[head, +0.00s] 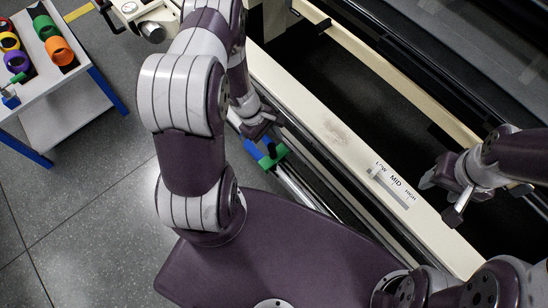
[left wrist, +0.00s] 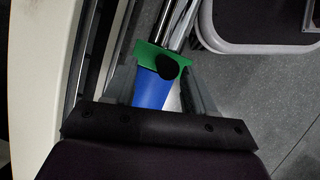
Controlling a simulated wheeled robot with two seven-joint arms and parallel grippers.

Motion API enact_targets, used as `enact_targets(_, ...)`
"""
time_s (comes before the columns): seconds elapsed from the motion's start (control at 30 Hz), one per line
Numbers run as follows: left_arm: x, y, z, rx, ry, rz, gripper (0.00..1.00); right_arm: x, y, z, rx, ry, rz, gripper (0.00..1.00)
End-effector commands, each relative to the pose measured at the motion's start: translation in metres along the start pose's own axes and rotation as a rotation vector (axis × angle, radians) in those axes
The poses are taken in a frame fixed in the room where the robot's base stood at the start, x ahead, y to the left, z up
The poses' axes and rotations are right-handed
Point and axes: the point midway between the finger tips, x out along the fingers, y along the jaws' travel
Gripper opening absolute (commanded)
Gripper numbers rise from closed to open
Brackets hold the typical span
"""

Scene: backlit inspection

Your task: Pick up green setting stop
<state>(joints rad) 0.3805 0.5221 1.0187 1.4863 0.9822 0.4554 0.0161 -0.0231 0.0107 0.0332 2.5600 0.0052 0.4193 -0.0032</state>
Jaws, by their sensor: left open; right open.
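The green setting stop (head: 273,158) sits on a metal rail beside the long cream-edged machine. It has a blue part (head: 253,149) and a dark knob. In the left wrist view the green piece (left wrist: 149,54) lies just past the fingertips, with the black knob (left wrist: 168,67) on it and the blue block (left wrist: 151,90) between the fingers. My left gripper (head: 262,135) is open around the blue block; contact cannot be told. It also shows in the left wrist view (left wrist: 160,82). My right gripper (head: 447,198) is open and empty over the machine's dark opening.
A LOW/MID/HIGH scale (head: 395,182) is printed on the cream edge (head: 322,122). A white cart (head: 62,108) at the left carries coloured rings and another green-and-blue piece (head: 12,90). The grey floor (head: 95,185) between is clear.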

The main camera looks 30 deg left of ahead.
Motion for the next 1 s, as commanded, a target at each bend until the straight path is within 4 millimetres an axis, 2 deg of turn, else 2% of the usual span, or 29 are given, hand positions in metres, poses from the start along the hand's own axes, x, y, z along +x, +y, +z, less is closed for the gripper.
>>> enact_targets(0.1, 0.027, -0.007, -0.005, -0.002, -0.001, -0.003, 0.55, 0.014, 0.0, 0.002, 0.0, 0.0, 0.0, 0.55)
enact_targets(0.2, 0.043, -0.008, -0.005, 0.001, 0.0, -0.003, 0.55, 0.02, 0.0, 0.002, 0.0, 0.0, 0.0, 0.55)
enact_targets(0.3, 0.05, -0.008, -0.004, 0.001, -0.001, -0.003, 0.55, 0.021, 0.0, 0.003, 0.0, 0.0, 0.0, 0.55)
enact_targets(0.5, 0.049, -0.007, -0.004, 0.002, 0.0, -0.002, 0.55, 0.02, 0.0, 0.002, 0.0, 0.0, 0.0, 0.55)
enact_targets(0.67, 0.049, -0.007, -0.004, 0.002, 0.0, -0.002, 0.03, 0.02, 0.0, 0.002, 0.0, 0.0, 0.0, 0.55)
enact_targets(0.7, 0.049, -0.007, -0.004, 0.002, 0.0, -0.002, 0.0, 0.02, 0.0, 0.002, 0.0, 0.0, 0.0, 0.55)
enact_targets(1.0, 0.047, -0.007, -0.003, 0.002, 0.0, -0.001, 0.0, 0.019, 0.0, 0.002, 0.0, 0.0, 0.0, 0.55)
